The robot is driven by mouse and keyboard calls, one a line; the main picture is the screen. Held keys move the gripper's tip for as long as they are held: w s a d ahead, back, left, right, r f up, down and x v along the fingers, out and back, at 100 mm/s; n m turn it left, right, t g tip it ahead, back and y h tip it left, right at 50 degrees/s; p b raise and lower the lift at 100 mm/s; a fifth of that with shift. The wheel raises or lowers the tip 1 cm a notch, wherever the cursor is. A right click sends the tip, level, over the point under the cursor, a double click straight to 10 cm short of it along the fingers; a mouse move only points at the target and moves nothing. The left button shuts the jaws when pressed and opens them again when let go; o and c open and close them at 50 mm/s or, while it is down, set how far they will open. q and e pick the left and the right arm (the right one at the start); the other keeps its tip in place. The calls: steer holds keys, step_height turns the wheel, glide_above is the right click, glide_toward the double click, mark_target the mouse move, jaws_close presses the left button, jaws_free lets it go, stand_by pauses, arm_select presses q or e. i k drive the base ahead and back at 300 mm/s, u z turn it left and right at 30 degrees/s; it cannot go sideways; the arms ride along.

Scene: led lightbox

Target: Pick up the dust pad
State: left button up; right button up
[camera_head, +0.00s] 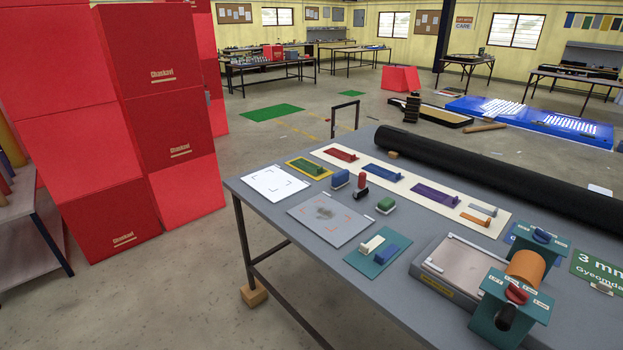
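No object is labelled as the dust pad, and I cannot tell for sure which one it is. A grey board (345,230) with orange corner marks and a dark dusty smudge lies near the table's left front edge. Just behind it stand a blue block (340,179), a red and black upright piece (361,186) and a green block (386,204). A teal mat (384,263) to its right carries a white block (372,244) and a blue block (387,254). Neither of my grippers is in view.
The grey table (300,250) also holds a white marked sheet (273,183), a cream strip (411,191) of coloured pieces, a long black roll (480,178), a grey-topped device (465,270) and teal stands with an orange cylinder (527,266). Red boxes (150,50) are stacked left; floor between is clear.

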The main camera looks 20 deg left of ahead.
mark_target(387, 205)
steer(key=u, duration=0.55)
steer(key=i, duration=1.1)
steer(key=u, duration=0.4)
